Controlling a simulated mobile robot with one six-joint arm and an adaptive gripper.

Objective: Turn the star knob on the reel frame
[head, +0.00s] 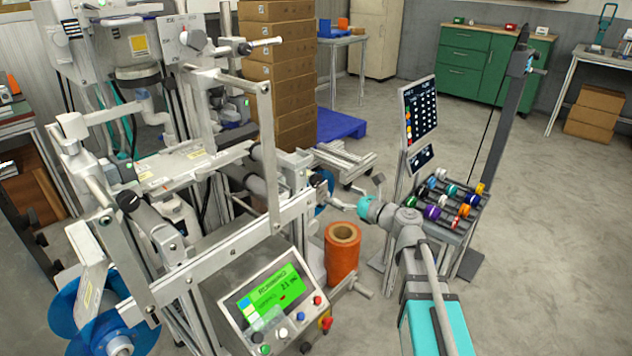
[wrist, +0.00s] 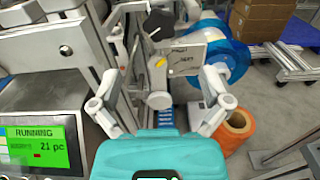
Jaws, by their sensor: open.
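The black star knob (wrist: 158,22) shows near the top middle of the wrist view, in front of the reel frame's labelled metal plate (wrist: 187,58). A yellow pointer mark lies on the plate below it. In the head view a dark knob (head: 318,180) shows at the right end of the frame, just beyond my gripper (head: 338,201). In the wrist view my gripper (wrist: 161,84) is open and empty. Its two fingers stand wide apart, left and right, with the knob ahead between and above them. I see no contact with the knob.
A blue reel (wrist: 212,58) sits behind the plate. An orange roll (head: 342,262) stands below my gripper. The control panel (head: 272,297) with a green "RUNNING" screen is at the left in the wrist view. A rack of coloured spools (head: 450,205) stands at right.

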